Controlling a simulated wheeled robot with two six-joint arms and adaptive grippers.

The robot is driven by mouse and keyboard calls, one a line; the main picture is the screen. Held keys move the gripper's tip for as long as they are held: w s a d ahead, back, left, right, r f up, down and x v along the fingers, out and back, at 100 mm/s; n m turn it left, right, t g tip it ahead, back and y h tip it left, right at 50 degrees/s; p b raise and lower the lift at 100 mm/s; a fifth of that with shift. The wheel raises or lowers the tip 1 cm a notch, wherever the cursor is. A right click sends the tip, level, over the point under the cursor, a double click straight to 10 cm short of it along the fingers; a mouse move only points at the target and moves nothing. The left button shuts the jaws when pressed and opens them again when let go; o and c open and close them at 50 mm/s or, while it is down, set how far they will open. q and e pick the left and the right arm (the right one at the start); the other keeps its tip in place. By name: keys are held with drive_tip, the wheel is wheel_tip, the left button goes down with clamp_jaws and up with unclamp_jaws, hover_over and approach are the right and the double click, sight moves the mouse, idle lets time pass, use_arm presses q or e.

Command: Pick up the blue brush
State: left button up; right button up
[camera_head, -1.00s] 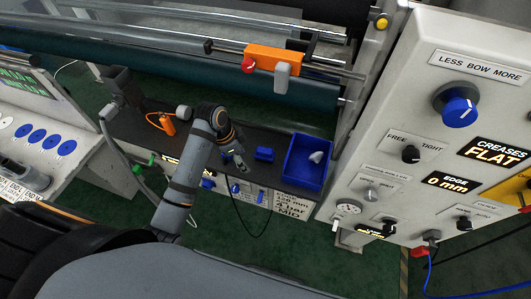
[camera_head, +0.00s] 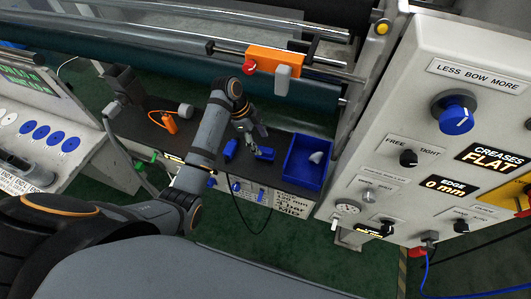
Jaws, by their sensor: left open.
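Two small blue things lie on the dark shelf of the machine. One (camera_head: 231,149) is left of my left gripper, and the other (camera_head: 265,154) is just right of its fingertips. Both are too small to tell for sure which is the blue brush. My left gripper (camera_head: 255,145) is open and points down between them, close to the right one. I cannot tell whether it touches. Its arm comes in from the left. My right gripper is not in view.
A blue bin (camera_head: 305,165) with a pale object (camera_head: 317,157) inside stands at the shelf's right end. An orange tool (camera_head: 168,122) lies at the left. A roller (camera_head: 150,75) runs behind the shelf. A control panel (camera_head: 400,185) stands at the right.

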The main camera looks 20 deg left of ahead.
sight(264, 149)
use_arm(q)
drive_tip(key=x, duration=0.1)
drive_tip(key=p+x, duration=0.1)
drive_tip(key=x, duration=0.2)
drive_tip(key=shift+s+d+r+p, duration=0.1)
drive_tip(key=shift+s+d+p, duration=0.15)
drive_tip(key=shift+s+p, duration=0.1)
drive_tip(key=shift+d+f, duration=0.2)
drive_tip(key=shift+f, duration=0.3)
drive_tip(key=c, duration=1.3)
